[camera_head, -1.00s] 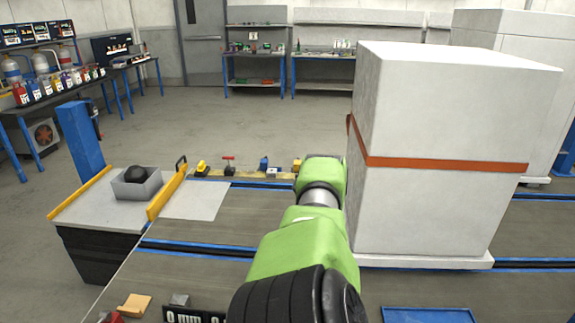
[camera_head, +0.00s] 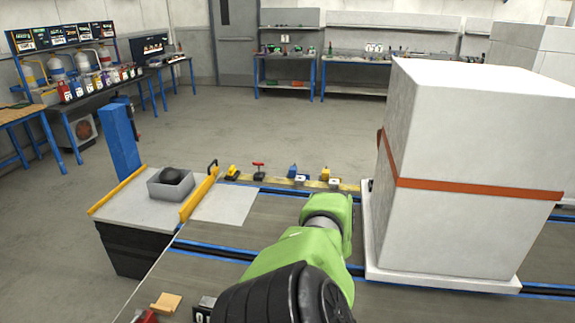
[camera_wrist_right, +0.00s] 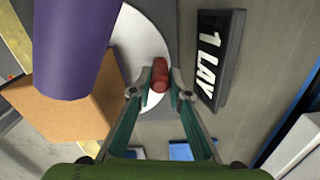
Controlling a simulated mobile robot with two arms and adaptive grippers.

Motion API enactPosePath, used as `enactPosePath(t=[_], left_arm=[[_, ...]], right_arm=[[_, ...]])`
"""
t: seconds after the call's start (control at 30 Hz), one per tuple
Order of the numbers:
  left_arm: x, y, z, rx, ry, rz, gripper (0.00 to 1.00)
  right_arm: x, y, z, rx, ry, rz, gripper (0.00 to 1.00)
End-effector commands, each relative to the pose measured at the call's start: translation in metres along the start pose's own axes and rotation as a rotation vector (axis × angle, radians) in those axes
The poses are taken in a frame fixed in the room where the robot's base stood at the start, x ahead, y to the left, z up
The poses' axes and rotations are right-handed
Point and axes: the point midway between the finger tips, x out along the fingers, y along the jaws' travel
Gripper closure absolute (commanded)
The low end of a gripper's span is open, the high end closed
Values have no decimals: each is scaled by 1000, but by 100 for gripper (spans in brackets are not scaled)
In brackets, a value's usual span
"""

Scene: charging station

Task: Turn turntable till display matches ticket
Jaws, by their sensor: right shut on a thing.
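In the right wrist view, my right gripper (camera_wrist_right: 160,88) is shut on a red knob (camera_wrist_right: 160,76). The knob stands on a white round disc, the turntable (camera_wrist_right: 135,45), partly hidden by a purple cylinder. Beside it on the right, a black display (camera_wrist_right: 220,60) shows white text, "1 LAY", seen sideways. In the head view, a green arm of mine reaches forward over the conveyor, and its gripper is hidden. A small dark block with a partial white character (camera_head: 203,309) shows at the bottom edge. I cannot make out a ticket. My left gripper is not in view.
The purple cylinder (camera_wrist_right: 72,45) and an orange-brown box (camera_wrist_right: 65,108) stand close left of my right gripper. In the head view, a tall white load with an orange strap (camera_head: 470,187) stands on the right. A grey tray with a dark ball (camera_head: 170,190) sits at left.

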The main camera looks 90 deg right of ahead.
Motion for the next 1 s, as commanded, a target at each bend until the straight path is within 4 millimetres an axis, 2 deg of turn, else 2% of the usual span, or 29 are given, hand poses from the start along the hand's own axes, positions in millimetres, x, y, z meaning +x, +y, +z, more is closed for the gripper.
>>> enactPosePath(t=[0.2, 0.23, 0.3, 0.73, 1.0], left_arm=[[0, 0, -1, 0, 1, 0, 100], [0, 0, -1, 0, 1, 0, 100], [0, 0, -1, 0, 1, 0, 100], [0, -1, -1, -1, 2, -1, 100], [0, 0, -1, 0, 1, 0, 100]], right_arm=[[-1, -2, -3, -3, 6, -4, 100], [-1, -2, -3, -3, 6, -4, 80], [-1, -2, -3, -2, 6, -4, 66], [-3, -1, -2, 1, 4, -2, 66], [-21, -2, -4, 1, 7, -4, 66]])
